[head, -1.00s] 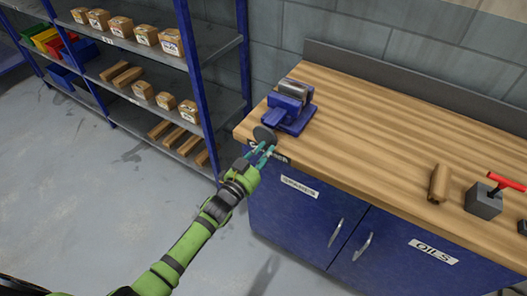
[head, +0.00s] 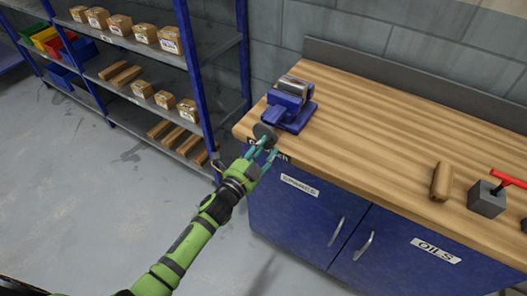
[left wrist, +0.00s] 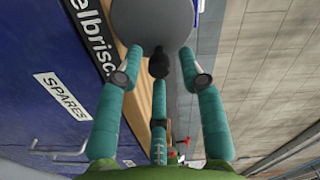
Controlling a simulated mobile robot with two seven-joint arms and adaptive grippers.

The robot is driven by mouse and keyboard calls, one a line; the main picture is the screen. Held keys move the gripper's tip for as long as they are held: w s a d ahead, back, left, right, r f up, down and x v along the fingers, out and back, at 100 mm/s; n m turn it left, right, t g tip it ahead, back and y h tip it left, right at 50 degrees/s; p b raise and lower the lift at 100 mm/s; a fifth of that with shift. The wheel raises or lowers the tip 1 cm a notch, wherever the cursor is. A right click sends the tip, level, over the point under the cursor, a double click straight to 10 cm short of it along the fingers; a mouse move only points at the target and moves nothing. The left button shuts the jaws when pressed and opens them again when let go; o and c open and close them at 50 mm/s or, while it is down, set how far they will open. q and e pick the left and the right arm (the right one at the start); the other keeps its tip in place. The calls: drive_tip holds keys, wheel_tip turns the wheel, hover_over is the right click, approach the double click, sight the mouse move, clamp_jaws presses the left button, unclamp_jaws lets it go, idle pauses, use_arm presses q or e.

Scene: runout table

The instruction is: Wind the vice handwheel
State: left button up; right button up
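The blue vice (head: 289,104) sits on the left end of the wooden bench top. Its dark grey round handwheel (head: 265,132) hangs out past the bench's front edge. In the left wrist view the handwheel (left wrist: 152,18) is a grey disc at the top, with a black knob (left wrist: 159,64) below it. My left gripper (head: 264,149) has teal fingers and is just in front of the handwheel. In the left wrist view its fingertips (left wrist: 160,70) stand apart around the knob, with visible gaps; I cannot tell whether any finger touches it. My right gripper is not in view.
The wooden bench top (head: 370,130) is clear right of the vice, up to a wooden cylinder (head: 442,182) and a grey block with a red handle (head: 487,199). Blue cabinet doors (head: 300,215) lie below. A blue shelving rack (head: 190,70) stands left.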

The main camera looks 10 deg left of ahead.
use_arm(q)
drive_tip(key=m+b, duration=0.1)
drive_tip(key=m, duration=0.4)
drive_tip(key=shift+f, duration=0.1)
drive_tip(key=m+b, duration=0.1)
drive_tip(key=m, duration=0.6)
drive_tip(key=shift+a+m, duration=0.1)
drive_tip(key=shift+m, duration=0.3)
drive_tip(key=m, duration=0.4)
drive_tip(key=shift+b, duration=0.35)
clamp_jaws()
drive_tip(key=shift+r+n+p, duration=0.4)
drive_tip(key=shift+r+n, duration=0.1)
drive_tip(key=shift+n, duration=1.1)
